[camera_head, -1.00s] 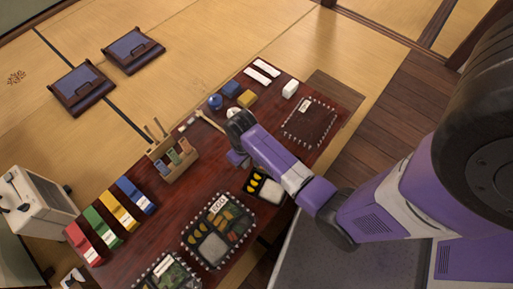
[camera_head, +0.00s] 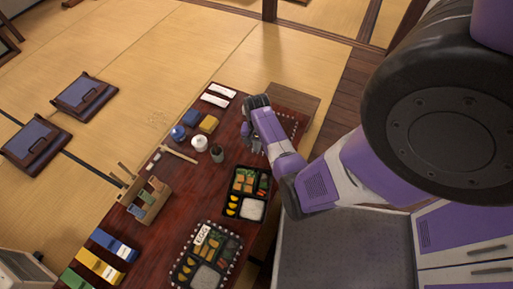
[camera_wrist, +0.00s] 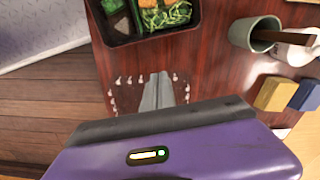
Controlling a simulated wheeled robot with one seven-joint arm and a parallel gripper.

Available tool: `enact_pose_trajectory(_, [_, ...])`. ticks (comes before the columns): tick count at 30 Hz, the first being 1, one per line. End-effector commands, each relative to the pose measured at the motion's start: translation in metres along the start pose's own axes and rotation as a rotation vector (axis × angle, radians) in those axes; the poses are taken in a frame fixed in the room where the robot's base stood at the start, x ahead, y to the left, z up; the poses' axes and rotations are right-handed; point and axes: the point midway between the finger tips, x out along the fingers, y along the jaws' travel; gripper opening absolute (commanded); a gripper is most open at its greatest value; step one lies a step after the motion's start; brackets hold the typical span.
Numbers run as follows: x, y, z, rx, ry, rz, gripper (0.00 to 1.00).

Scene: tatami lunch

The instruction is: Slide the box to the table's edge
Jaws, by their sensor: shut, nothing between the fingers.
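A black bento box (camera_head: 247,193) with yellow egg pieces, greens and white rice stands on the dark red wooden table (camera_head: 172,192). Part of the same box (camera_wrist: 120,33) shows at the top of the wrist view. My gripper (camera_head: 254,146) is shut and empty, above the table beyond the box, at the far right end. In the wrist view its grey fingers (camera_wrist: 158,88) lie over a dotted outline (camera_wrist: 119,82) on the table, apart from the box. My arm hides part of that outline in the head view.
Another bento box (camera_head: 207,262) labelled EGG sits in a dotted outline at the front. A grey-green cup (camera_head: 217,154), white pot (camera_head: 200,143), blue block (camera_head: 193,117) and yellow block (camera_head: 208,123) stand behind. A wooden caddy (camera_head: 145,197) is at left.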

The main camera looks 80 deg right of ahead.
Motion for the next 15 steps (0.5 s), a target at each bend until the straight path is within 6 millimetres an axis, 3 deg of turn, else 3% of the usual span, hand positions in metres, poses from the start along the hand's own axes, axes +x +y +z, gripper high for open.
enact_pose_trajectory(3, [0.028,0.000,0.001,0.000,-0.003,0.001,0.00])
enact_pose_trajectory(11, [0.072,0.000,0.000,-0.001,-0.002,0.000,0.00])
enact_pose_trajectory(15, [0.066,0.001,0.022,-0.006,0.000,0.002,0.00])
